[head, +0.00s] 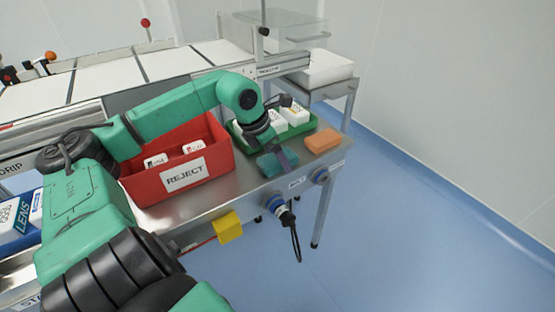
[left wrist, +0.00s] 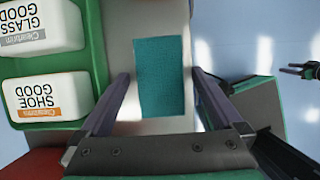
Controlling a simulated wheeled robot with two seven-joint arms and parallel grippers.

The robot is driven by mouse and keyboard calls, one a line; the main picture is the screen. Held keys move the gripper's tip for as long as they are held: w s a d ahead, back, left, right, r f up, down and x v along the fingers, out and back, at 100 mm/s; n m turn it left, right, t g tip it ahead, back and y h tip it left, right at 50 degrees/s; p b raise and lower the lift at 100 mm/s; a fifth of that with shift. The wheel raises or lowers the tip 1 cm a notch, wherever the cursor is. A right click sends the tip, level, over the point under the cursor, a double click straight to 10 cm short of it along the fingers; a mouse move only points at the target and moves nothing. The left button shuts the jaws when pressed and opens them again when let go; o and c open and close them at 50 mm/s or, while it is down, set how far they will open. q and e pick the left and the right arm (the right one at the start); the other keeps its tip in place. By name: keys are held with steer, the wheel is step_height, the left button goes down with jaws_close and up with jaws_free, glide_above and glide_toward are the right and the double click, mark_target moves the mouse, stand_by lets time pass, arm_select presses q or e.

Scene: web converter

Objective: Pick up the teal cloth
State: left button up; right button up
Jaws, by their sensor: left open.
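The teal cloth (head: 278,164) is a small flat rectangle lying on the steel table near its front edge, in front of the green tray. In the left wrist view the cloth (left wrist: 160,80) lies between my left gripper's two fingers, with a gap on each side. My left gripper (head: 282,152) is open and points down over the cloth, hiding part of it in the head view. In the left wrist view the left gripper (left wrist: 161,78) holds nothing. Contact with the table cannot be told.
The green tray (head: 311,124) with white packs stands just behind the cloth. A red REJECT bin (head: 222,160) stands to its left. An orange block (head: 323,141) lies to its right. A plug with a hanging cable (head: 287,218) sticks out below the table front.

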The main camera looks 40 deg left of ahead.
arm_select(q)
steer(key=shift+f+b, duration=0.25)
steer(key=shift+b, duration=0.15)
stand_by(0.4)
steer(key=c, duration=1.3)
